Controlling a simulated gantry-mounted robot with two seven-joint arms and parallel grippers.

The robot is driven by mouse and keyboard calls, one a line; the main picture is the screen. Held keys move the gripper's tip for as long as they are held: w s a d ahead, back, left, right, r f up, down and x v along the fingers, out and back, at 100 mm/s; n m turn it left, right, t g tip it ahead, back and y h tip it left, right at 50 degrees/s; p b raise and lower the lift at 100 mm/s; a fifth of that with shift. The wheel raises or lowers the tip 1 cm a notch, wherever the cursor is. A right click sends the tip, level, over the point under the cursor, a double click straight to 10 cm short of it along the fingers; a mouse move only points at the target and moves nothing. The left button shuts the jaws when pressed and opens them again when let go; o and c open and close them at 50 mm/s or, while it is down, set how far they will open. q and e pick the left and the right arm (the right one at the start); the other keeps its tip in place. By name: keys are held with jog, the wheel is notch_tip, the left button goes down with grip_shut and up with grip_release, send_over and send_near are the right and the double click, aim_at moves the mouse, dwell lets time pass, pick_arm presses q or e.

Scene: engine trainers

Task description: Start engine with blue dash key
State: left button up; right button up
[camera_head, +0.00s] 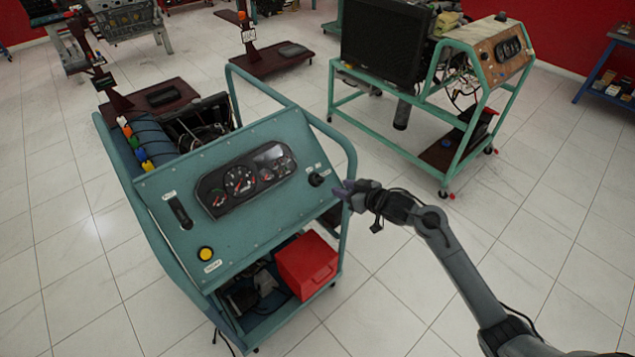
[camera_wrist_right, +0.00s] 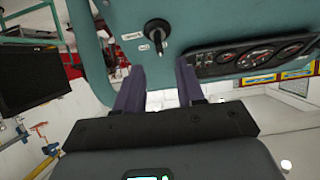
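The teal-blue engine trainer (camera_head: 130,190) stands at centre left in the head view. Its sloped panel carries a gauge cluster (camera_head: 245,180) and, at the panel's right end, a black ignition key switch (camera_head: 316,179). The switch also shows in the right wrist view (camera_wrist_right: 157,32), upper middle, with the gauge cluster (camera_wrist_right: 255,57) to its right. My right gripper (camera_head: 343,190) is just right of the switch. In the wrist view its two purple fingers (camera_wrist_right: 159,75) are apart with nothing between them, and the switch lies beyond the gap. My left gripper is not in view.
A yellow button (camera_head: 205,254) and a black lever slot (camera_head: 180,212) are on the panel's left. A red box (camera_head: 307,265) sits low in the frame. A second green trainer (camera_head: 480,60) with a monitor (camera_head: 385,40) stands behind right. Tiled floor is clear at front right.

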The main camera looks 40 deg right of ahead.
aim_at(322, 177)
jog(key=b+x, duration=0.1)
jog(key=x, duration=0.3)
jog(key=b+x, duration=0.1)
jog(key=x, duration=0.2)
jog(key=r+b+x, duration=0.1)
jog(key=x, duration=0.3)
jog(key=shift+w+d+f, duration=0.15)
jog(key=shift+w+d, duration=0.05)
jog(key=shift+w, duration=0.35)
grip_shut()
